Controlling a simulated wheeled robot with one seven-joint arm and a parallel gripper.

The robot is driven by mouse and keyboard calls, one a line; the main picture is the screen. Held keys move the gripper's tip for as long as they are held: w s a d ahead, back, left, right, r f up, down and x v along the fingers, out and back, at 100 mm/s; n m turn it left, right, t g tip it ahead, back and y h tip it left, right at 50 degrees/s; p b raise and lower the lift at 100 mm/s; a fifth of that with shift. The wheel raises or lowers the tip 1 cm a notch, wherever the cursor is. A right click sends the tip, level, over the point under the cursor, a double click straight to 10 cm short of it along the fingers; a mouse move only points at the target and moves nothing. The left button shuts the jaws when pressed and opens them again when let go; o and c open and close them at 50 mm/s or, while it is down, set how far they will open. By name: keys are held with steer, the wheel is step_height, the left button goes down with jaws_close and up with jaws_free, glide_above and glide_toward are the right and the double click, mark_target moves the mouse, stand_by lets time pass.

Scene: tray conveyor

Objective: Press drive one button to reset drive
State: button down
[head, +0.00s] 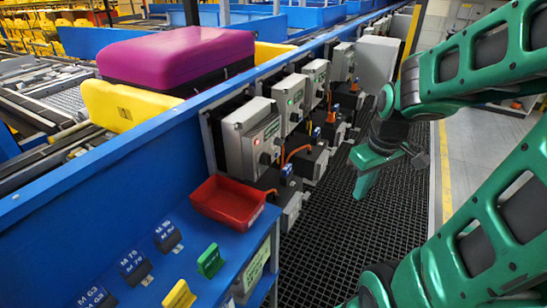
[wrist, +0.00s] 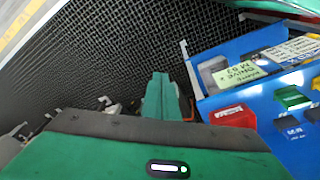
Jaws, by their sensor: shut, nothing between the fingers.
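Several grey drive boxes with small buttons are mounted in a row along the blue conveyor side in the head view. The nearest grey box (head: 252,138) has a green label and a dark reddish knob (head: 265,158) low on its face. I cannot tell which box is drive one. My green gripper (head: 363,190) is shut and empty, pointing down over the dark grating, right of the boxes and apart from them. In the wrist view my shut gripper (wrist: 163,98) points over the grating, and no drive button is clearly visible there.
A blue shelf (head: 205,275) carries a red tray (head: 240,203), a green tag (head: 209,261), a yellow tag (head: 179,296) and dark blue tags. A card reading "Drive M63" (wrist: 236,74) is on the blue shelf. A purple suitcase (head: 175,55) lies on the conveyor. The grating walkway (head: 350,240) is clear.

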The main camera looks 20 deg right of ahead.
mark_target(277, 155)
steer(key=w+d+f+n+t, duration=0.1)
steer(key=w+f+n+t, duration=0.2)
steer(key=w+n, duration=0.3)
steer(key=w+f+n+t, duration=0.3)
steer(key=w+f+n, duration=0.3)
steer(key=w, duration=0.7)
steer(key=w+d+f+n+t+y, duration=0.1)
steer(key=w+f+n+t, duration=0.2)
steer(key=w, duration=0.7)
steer(key=f+n, duration=0.2)
steer(key=n, duration=0.2)
steer(key=shift+d+n+t, duration=0.3)
steer(key=shift+d+t, duration=0.05)
steer(key=shift+t, duration=0.05)
steer(key=shift+w, duration=0.1)
steer(key=shift+w+a, duration=0.9)
steer(key=shift+w, duration=0.25)
steer(key=shift+w+a, duration=0.95)
steer(key=shift+w, duration=0.2)
steer(key=shift+w+a, duration=0.9)
steer(key=shift+w, duration=0.25)
steer(key=shift+w, duration=0.1)
steer(key=shift+w+a+r, duration=0.1)
steer(key=shift+w+a, duration=0.05)
steer(key=shift+a, duration=0.1)
